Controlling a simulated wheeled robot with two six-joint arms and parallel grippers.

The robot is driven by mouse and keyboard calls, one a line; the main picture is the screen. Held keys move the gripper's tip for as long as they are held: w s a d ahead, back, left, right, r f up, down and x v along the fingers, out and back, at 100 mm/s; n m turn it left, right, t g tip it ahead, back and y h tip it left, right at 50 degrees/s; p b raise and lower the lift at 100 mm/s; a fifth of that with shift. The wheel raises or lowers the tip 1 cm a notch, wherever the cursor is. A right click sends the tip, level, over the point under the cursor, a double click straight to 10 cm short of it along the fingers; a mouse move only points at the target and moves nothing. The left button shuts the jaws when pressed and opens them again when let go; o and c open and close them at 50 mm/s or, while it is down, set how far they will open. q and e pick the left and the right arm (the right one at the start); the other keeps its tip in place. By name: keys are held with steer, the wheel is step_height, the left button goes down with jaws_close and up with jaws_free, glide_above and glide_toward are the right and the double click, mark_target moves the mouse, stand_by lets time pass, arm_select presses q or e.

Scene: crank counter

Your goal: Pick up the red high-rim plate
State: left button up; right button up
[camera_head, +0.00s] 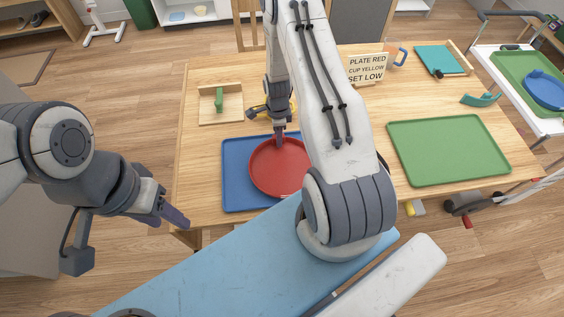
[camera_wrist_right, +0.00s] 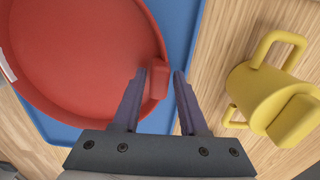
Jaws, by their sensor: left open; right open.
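The red high-rim plate (camera_head: 270,172) lies on a blue tray (camera_head: 233,192) at the near left of the table, partly hidden behind my right arm. My right gripper (camera_head: 279,140) is open at the plate's far rim. In the right wrist view, the plate (camera_wrist_right: 75,55) fills the left side. A raised red tab on its rim lies between the two spread fingers of my right gripper (camera_wrist_right: 161,76); I cannot tell whether they touch it. My left gripper (camera_head: 172,212) is open and empty, off the table's near left corner.
A yellow cup (camera_wrist_right: 262,92) with handles stands just beside the blue tray, close to my right gripper. A wooden board with a green handle (camera_head: 219,100), a lettered sign (camera_head: 367,68) and an empty green tray (camera_head: 450,150) are also on the table.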

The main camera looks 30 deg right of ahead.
steer(key=shift+f, duration=0.25)
jaws_close()
stand_by(1.3)
